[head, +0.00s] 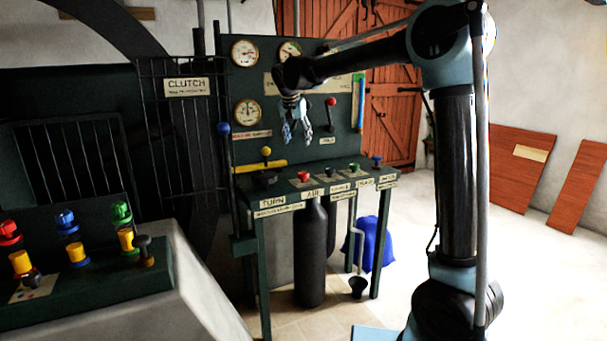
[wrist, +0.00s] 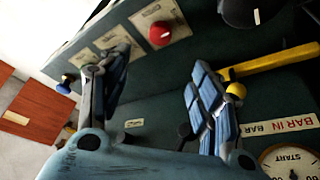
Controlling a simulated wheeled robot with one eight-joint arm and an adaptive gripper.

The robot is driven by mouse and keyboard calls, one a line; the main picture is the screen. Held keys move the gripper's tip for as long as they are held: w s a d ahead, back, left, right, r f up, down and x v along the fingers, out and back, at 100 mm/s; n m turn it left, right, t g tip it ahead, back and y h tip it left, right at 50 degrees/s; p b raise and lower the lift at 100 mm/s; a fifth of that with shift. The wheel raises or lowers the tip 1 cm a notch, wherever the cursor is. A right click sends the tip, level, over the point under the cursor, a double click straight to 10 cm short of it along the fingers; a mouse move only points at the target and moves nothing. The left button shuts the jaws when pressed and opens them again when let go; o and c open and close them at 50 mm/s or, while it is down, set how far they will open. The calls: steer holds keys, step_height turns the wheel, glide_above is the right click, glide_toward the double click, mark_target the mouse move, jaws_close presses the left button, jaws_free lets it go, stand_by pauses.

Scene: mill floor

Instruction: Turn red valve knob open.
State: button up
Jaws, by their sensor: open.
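The red valve knob (head: 304,176) sits on the green console top, among several small knobs. In the wrist view the red knob (wrist: 160,34) is a round red cap on a pale plate, beyond the fingertips and apart from them. My gripper (head: 296,132) hangs fingers down above the console, in front of its upright panel. In the wrist view my gripper (wrist: 153,80) is open, with nothing between its two blue-padded fingers. The knob's stem is hidden under its cap.
A yellow lever (head: 262,164) and a black knob (head: 264,178) lie left of the red knob; green (head: 352,167) and blue (head: 376,160) knobs lie right. A red-topped lever (head: 331,103) and gauges (head: 247,112) are on the panel. Open floor lies to the right.

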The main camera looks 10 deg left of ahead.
mark_target(303, 173)
steer(key=x, duration=1.7)
steer(key=shift+d, duration=0.1)
steer(key=c, duration=1)
